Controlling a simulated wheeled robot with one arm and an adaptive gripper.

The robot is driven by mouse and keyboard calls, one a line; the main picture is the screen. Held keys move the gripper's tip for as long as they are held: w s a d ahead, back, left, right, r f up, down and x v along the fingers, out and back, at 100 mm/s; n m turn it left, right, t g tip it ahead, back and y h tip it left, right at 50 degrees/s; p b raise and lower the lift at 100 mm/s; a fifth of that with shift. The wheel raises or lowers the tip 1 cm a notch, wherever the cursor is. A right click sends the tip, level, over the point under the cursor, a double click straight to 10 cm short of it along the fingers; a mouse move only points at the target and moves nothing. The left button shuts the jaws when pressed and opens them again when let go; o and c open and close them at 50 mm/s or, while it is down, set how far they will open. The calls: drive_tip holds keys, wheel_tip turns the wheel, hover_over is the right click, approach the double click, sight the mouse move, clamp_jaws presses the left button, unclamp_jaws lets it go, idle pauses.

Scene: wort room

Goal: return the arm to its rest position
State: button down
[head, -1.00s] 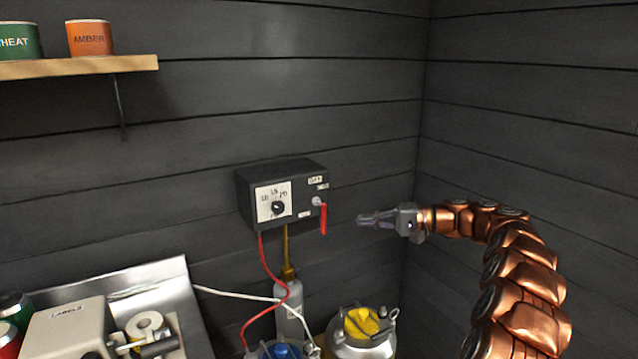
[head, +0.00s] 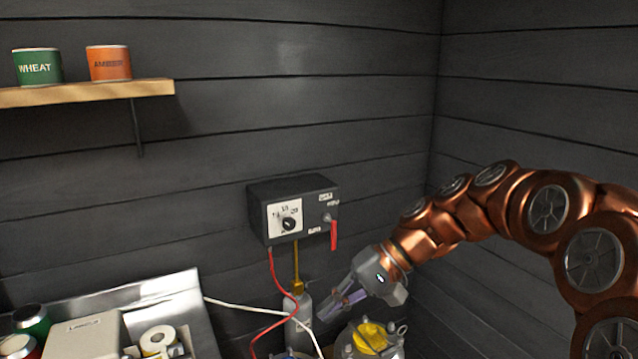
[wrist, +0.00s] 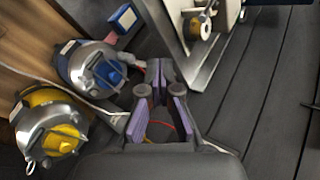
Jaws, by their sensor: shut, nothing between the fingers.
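My copper arm reaches in from the right side of the head view. My gripper (head: 338,300) points down and to the left, in front of the wall below the black control box (head: 293,212). It is shut and empty, and it is apart from the box and its red lever (head: 334,235). In the wrist view my gripper (wrist: 160,90) shows its purple-lined fingers, with the floor area and vessels beyond them.
A yellow-capped vessel (head: 371,338) stands just below my gripper. A grey bottle (head: 298,318) stands behind the fingers. A blue-capped vessel (wrist: 100,70) shows in the wrist view. A metal counter (head: 150,290) and a wooden shelf (head: 85,94) lie left.

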drive_tip(key=s+d+f+h+p, duration=0.1)
drive_tip(key=s+d+f+h, duration=0.1)
drive_tip(key=s+d, duration=0.3)
drive_tip(key=s+d+f+h+p, duration=0.1)
drive_tip(key=s+d+f+h, duration=0.2)
drive_tip(key=s, duration=1)
drive_tip(key=s+d+f+h+p, duration=0.1)
drive_tip(key=s+d+f+h, duration=0.2)
drive_tip(key=s+d+h, duration=0.2)
drive_tip(key=s+d, duration=0.3)
drive_tip(key=shift+s+f, duration=0.25)
drive_tip(key=shift+s, duration=0.15)
